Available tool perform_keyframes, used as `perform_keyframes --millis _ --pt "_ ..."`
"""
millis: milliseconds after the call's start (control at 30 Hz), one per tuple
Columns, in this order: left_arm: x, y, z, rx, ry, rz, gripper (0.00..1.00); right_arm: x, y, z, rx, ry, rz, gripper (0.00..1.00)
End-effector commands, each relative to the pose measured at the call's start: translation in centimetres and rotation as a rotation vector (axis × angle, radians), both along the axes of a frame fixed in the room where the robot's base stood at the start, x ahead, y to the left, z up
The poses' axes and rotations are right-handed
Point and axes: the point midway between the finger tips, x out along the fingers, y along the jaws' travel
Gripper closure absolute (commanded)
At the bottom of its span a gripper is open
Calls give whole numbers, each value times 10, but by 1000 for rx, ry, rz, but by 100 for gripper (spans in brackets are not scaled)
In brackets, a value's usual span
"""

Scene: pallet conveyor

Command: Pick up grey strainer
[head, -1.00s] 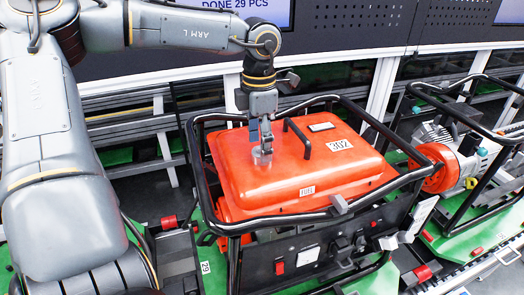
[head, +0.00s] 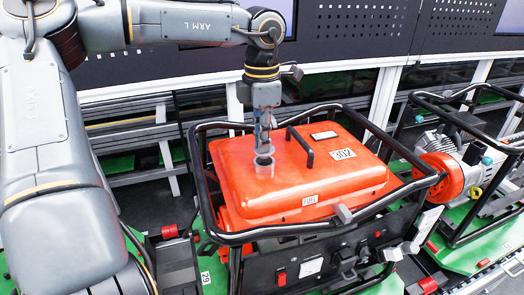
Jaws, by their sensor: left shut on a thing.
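My left gripper (head: 264,145) points down over the orange-red tank (head: 310,185) of the generator. It is shut on the grey strainer (head: 264,161), a small round grey piece with a paler lower part. The strainer is upright at the left part of the tank's top. I cannot tell whether its lower end is still in an opening of the tank or just clear of it. My right gripper is not in view.
A black tube frame (head: 212,232) surrounds the tank, and a black handle (head: 300,147) stands on its top right of the strainer. A second framed machine with a red housing (head: 440,178) stands at the right. Green pallets lie below.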

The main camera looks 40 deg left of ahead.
Motion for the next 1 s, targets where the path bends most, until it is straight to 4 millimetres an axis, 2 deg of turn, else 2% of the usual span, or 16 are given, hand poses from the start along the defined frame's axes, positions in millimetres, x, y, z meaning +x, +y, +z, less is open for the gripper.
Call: perform_keyframes --millis 100,267,400,567,767,1000 --pt "-16 -11 19 4 -10 -4 100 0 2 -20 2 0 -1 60" --pt "-42 -30 59 4 -10 -2 100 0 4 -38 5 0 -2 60" --pt "-73 -50 73 4 -7 -3 100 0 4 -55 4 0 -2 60" --pt "-97 -67 87 4 -4 -3 100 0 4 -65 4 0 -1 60" --pt "-112 -78 101 2 -2 -1 100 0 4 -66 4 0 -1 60" --pt "-115 -80 127 1 0 -1 100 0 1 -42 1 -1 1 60"
